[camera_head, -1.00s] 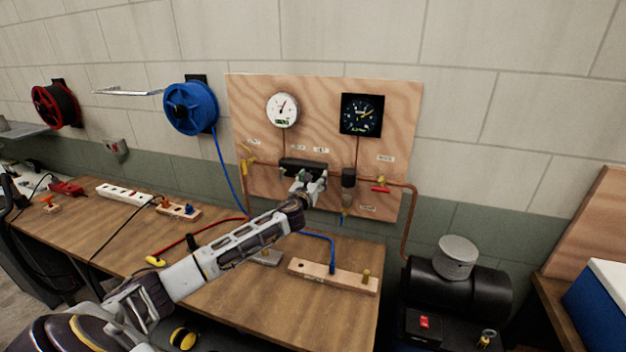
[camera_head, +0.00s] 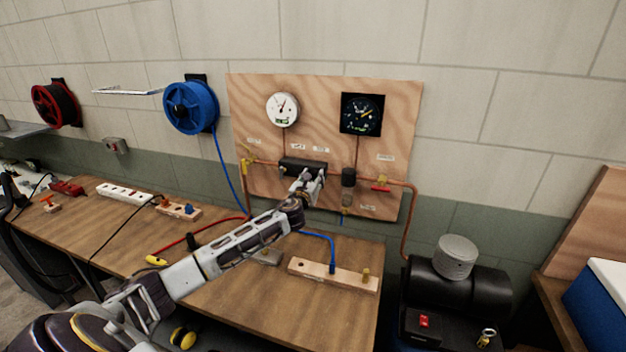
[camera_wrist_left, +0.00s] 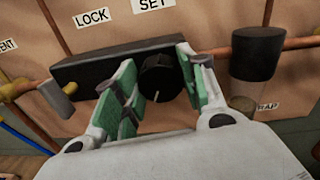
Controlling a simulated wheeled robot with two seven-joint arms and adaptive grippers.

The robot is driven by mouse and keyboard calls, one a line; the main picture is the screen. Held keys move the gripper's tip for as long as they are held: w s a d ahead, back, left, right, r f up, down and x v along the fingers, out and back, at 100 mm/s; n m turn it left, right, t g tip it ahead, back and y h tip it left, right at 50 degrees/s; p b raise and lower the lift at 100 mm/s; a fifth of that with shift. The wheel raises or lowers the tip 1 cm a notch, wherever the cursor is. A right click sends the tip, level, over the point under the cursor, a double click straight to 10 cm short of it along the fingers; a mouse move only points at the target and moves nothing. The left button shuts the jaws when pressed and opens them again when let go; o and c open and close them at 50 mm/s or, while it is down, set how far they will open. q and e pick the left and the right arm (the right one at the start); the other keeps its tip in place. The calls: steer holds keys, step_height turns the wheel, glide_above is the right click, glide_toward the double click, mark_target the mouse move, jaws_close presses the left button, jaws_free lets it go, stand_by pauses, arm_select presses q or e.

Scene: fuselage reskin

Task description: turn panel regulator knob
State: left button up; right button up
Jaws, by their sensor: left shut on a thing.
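The black regulator knob (camera_wrist_left: 161,82), with a pale pointer line on its face, sits on the black regulator block under the SET label in the left wrist view. My left gripper (camera_wrist_left: 157,66) has its green-padded fingers on both sides of the knob and is shut on it. In the head view my left gripper (camera_head: 308,178) reaches the black regulator block (camera_head: 302,164) on the wooden panel (camera_head: 330,92); the knob is hidden there. A white gauge (camera_head: 283,109) and a black gauge (camera_head: 362,114) hang above. My right gripper is not in view.
A black filter body (camera_head: 348,178), a red valve handle (camera_head: 381,188) and copper pipe (camera_head: 411,215) are right of the knob. A yellow valve (camera_head: 246,167) is left. Below, the workbench (camera_head: 230,300) carries a wooden block (camera_head: 320,275) and hoses.

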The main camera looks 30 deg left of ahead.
arm_select(q)
steer(key=n, duration=0.6)
steer(key=shift+n, duration=0.3)
steer(key=n, duration=0.8)
steer(key=n+h, duration=0.1)
steer(key=n, duration=0.4)
steer(key=shift+a+f, duration=0.2)
steer(key=shift+f, duration=0.05)
steer(key=n, duration=0.3)
steer(key=shift+f+n+h, duration=0.1)
steer(key=shift+n+h, duration=0.2)
steer(key=shift+n, duration=1.6)
steer(key=o, duration=1)
